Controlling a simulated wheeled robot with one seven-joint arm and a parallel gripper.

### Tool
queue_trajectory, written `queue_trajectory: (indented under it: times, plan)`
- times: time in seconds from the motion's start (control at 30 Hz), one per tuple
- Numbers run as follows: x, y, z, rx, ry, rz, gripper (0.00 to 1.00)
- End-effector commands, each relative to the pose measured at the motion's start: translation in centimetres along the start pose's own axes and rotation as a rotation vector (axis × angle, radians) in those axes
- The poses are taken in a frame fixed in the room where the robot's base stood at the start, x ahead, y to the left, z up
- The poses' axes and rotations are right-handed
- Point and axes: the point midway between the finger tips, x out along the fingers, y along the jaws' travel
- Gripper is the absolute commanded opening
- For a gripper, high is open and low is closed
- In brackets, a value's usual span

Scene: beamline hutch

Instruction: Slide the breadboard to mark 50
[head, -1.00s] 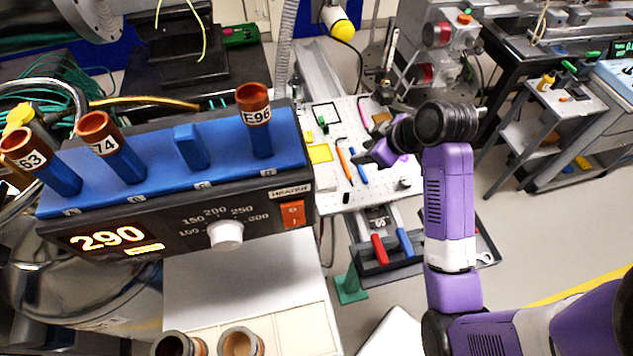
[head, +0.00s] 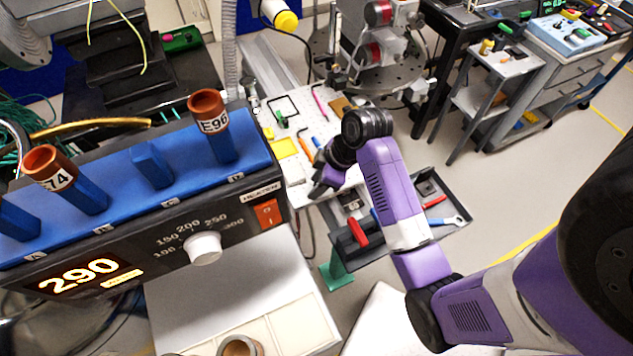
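The breadboard (head: 309,116) is a pale, hole-dotted plate beyond the heater box, with several small tools and coloured pieces lying on it. It sits on a grey rail that runs from the back toward the front. My gripper (head: 317,190) is over the breadboard's near part, fingers pointing down and toward the front. The fingers are small and dark here, so I cannot tell whether they are open or touching the board. My arm hides the board's right near part. A small dark plate lies on the rail just in front, but I cannot read a mark on it.
The heater box (head: 150,215), reading 290, with brown-capped blue tubes, stands at the left near side. A tool tray (head: 440,208) with red and blue tools lies under my arm. A grey cart (head: 497,85) stands at the right. Floor is clear at the right.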

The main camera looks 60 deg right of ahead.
Motion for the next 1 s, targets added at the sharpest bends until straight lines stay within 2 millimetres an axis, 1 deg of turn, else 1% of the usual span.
queue_trajectory:
  times: [0.27, 0.33, 0.47, 0.5, 1.0]
  plan:
    - [0.24, 0.00, 0.00, 0.000, 0.000, 0.000, 0.37]
    - [0.24, 0.00, 0.00, 0.000, 0.000, 0.001, 0.27]
    - [0.22, 0.01, 0.00, 0.000, 0.000, 0.001, 0.02]
    - [0.22, 0.01, 0.00, 0.000, 0.000, 0.001, 0.00]
    - [0.19, 0.00, -0.02, 0.000, 0.000, 0.000, 0.00]
